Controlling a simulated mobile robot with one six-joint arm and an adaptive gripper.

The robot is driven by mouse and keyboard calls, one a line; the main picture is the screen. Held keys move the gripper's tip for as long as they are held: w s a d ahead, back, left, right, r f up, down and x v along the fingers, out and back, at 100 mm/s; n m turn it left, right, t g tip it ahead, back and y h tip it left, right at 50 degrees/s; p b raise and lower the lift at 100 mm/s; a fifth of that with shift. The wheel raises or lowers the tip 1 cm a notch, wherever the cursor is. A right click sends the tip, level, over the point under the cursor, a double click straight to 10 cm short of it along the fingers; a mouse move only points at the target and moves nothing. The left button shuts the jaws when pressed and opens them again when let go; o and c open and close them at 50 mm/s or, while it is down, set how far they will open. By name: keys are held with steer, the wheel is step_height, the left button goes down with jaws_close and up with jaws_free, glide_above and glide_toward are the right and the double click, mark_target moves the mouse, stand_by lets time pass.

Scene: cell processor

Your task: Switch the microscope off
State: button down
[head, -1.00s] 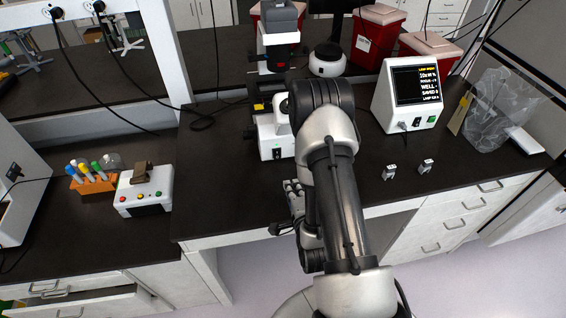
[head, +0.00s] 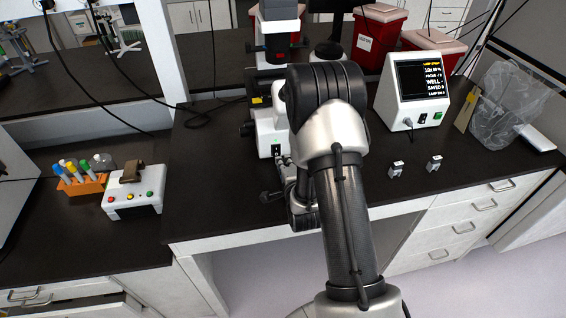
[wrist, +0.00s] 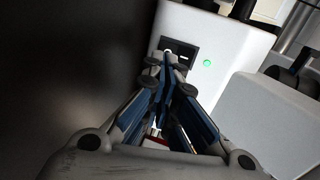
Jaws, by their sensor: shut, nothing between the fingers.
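The microscope (head: 265,130) stands on the dark bench behind my arm, which hides its right side. Its white base front carries a black rocker switch (head: 276,151) and a lit green lamp. In the wrist view the switch (wrist: 181,50) sits in a black frame on the white face, with the green lamp (wrist: 207,63) to its right. My gripper (wrist: 170,62) is shut and empty, its fingertips at the lower left part of the switch. I cannot tell whether they touch it. In the head view my gripper (head: 284,162) is partly hidden, close to the base front.
A display box (head: 412,92) with a lit screen and its own switches stands right of my arm. Two small grey pieces (head: 396,169) lie on the bench before it. A control box (head: 134,190) with coloured buttons and an orange tube rack (head: 84,184) stand at left.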

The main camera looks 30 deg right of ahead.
mark_target(276, 151)
steer(key=shift+x, duration=1.05)
steer(key=shift+f+b, duration=0.1)
steer(key=shift+b, duration=0.2)
steer(key=shift+w+d+f+b, duration=0.15)
steer(key=shift+w+b, duration=0.15)
steer(key=shift+b, duration=0.2)
